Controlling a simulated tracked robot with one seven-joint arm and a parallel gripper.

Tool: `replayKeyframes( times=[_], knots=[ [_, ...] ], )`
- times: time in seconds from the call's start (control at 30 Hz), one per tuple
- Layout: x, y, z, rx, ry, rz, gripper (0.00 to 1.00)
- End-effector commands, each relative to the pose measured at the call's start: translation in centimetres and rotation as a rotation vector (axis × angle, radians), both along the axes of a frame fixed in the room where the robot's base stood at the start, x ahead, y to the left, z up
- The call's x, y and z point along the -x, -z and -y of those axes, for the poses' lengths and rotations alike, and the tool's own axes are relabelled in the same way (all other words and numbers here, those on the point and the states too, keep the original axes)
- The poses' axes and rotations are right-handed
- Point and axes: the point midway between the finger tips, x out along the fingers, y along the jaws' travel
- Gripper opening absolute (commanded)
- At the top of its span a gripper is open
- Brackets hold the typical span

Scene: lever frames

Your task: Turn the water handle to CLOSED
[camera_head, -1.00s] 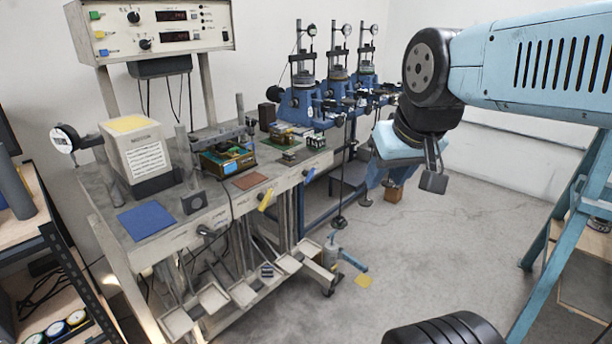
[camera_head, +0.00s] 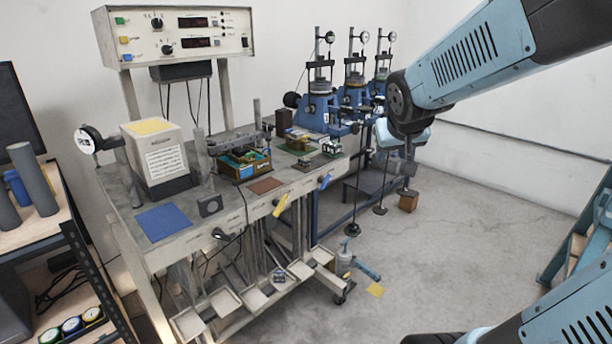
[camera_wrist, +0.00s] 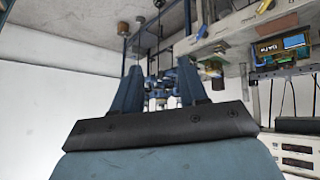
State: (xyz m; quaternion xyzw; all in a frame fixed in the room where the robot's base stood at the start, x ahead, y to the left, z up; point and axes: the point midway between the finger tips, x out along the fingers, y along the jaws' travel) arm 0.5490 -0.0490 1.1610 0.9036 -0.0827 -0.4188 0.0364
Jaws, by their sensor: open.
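Two small lever handles stick out from the front edge of the workbench (camera_head: 190,236): a yellow handle (camera_head: 280,205) and, to its right, a blue handle (camera_head: 325,182). Their labels are too small to read; I cannot tell which is marked water or where CLOSED lies. My gripper (camera_head: 406,176) hangs in the air to the right of both handles, apart from them, partly hidden by my wrist. In the wrist view my gripper (camera_wrist: 160,70) shows two spread fingers with nothing between them. The yellow handle (camera_wrist: 263,5) shows there at the top right.
Blue test stands (camera_head: 318,108) stand behind the bench's right end. A shelf (camera_head: 60,205) is at left.

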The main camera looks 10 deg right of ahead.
Motion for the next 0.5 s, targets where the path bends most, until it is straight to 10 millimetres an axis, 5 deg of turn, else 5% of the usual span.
replayKeyframes(
  times=[0.5],
  knots=[
    [-14.1, 6.6, 2.9, -0.045, -0.092, 0.192, 0.43]
  ],
)
